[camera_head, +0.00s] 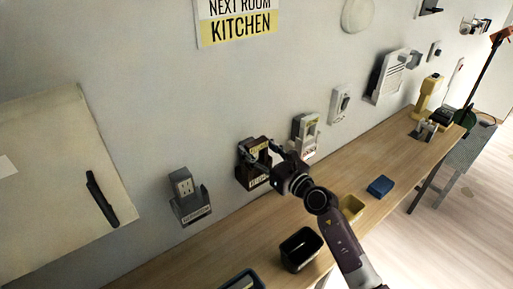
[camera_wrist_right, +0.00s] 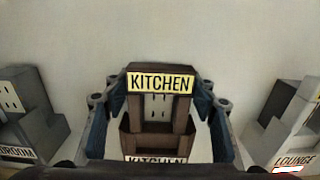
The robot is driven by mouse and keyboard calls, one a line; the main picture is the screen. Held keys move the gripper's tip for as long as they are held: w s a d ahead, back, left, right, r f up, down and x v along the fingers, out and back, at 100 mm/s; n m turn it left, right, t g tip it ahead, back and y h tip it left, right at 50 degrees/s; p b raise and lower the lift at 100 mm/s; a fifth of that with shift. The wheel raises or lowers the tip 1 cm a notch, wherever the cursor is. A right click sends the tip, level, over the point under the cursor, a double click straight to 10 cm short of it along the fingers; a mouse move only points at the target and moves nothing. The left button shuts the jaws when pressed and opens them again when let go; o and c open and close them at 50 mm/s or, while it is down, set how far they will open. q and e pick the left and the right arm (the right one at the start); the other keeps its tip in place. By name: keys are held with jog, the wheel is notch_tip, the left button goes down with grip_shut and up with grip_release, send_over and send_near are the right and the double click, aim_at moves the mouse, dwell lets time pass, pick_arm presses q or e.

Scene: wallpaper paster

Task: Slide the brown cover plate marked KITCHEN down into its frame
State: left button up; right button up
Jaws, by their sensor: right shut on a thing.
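The brown cover plate (camera_wrist_right: 136,106) carries a yellow KITCHEN label along its top and has an opening through which a wall socket shows. My right gripper (camera_wrist_right: 161,88) is shut on the plate, with one finger at each side; it also shows in the head view (camera_head: 262,160). The plate is upright, close to the wall. The brown frame (camera_wrist_right: 183,136) with its own KITCHEN label is below and around the plate's lower part in the wrist view; in the head view the frame (camera_head: 244,178) is on the wall, partly behind my gripper. How deep the plate sits is unclear.
A grey holder (camera_head: 190,206) is on the wall to the left and a LOUNGE holder (camera_head: 305,133) to the right, both close by. Below, the wooden bench (camera_head: 225,252) bears a black bin (camera_head: 300,249), a yellow bin (camera_head: 351,208) and a blue box (camera_head: 380,186).

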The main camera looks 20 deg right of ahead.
jog(key=o, duration=1.2)
jog(key=shift+f, duration=0.1)
jog(key=shift+o, duration=0.2)
jog(key=shift+s, duration=0.15)
jog(key=shift+s+d+f, duration=0.1)
jog(key=shift+s+d, duration=0.05)
jog(key=shift+s, duration=0.1)
jog(key=v, duration=1.1)
jog(key=shift+s, duration=0.1)
